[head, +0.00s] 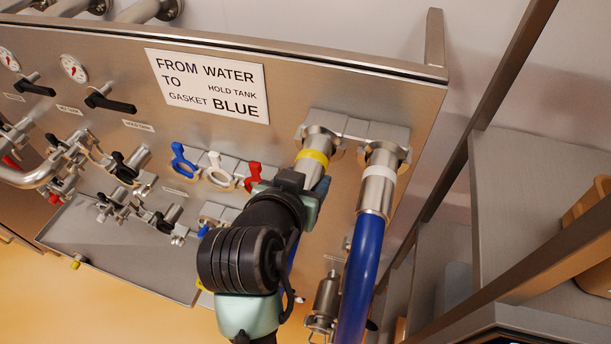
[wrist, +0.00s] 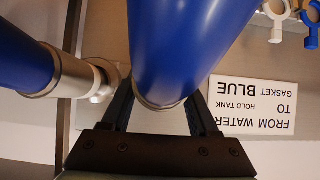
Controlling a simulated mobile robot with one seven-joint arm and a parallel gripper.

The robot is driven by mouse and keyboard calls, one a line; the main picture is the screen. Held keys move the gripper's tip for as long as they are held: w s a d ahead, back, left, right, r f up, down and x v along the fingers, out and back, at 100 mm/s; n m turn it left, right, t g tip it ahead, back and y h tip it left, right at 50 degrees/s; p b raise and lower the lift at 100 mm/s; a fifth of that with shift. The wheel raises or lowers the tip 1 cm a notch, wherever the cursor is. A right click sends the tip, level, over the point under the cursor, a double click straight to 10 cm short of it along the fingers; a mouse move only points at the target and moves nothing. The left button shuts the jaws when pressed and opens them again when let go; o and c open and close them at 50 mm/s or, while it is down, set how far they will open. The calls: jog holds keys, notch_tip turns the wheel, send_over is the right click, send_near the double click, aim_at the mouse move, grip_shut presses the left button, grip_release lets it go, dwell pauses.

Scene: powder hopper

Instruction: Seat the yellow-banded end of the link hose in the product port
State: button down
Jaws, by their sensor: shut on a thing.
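The yellow-banded end (head: 312,157) of the link hose is up at the left of two ports (head: 324,131) on the steel panel, in line with it. I cannot tell whether it is fully seated. My gripper (head: 304,184) is shut on this hose end just below the yellow band. In the wrist view my gripper (wrist: 159,106) has a finger on each side of the blue hose (wrist: 185,40), which hides the port. The white-banded end (head: 380,175) of a blue hose is at the right port (head: 386,152); it also shows in the wrist view (wrist: 72,77).
A sign (head: 208,85) reads "FROM WATER TO HOLD TANK GASKET BLUE". Blue, white and red wing clamps (head: 220,170) hang left of my gripper. Valves and pipes (head: 125,165) crowd the panel's left. A steel frame and shelf (head: 530,190) stand at right.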

aim_at(310, 158)
jog(key=shift+w+r+p, duration=0.1)
jog(key=shift+r+p, duration=1.9)
jog(key=shift+r, duration=0.8)
jog(key=shift+s+a+f, duration=0.1)
jog(key=shift+s+a, duration=0.05)
jog(key=shift+s, duration=0.3)
jog(key=shift+s+a+f, duration=0.1)
jog(key=shift+s+a, duration=0.05)
jog(key=shift+s, duration=0.3)
jog(key=s+a, duration=0.2)
jog(key=s, duration=0.5)
jog(key=shift+b, duration=0.35)
jog(key=shift+w+a, duration=0.1)
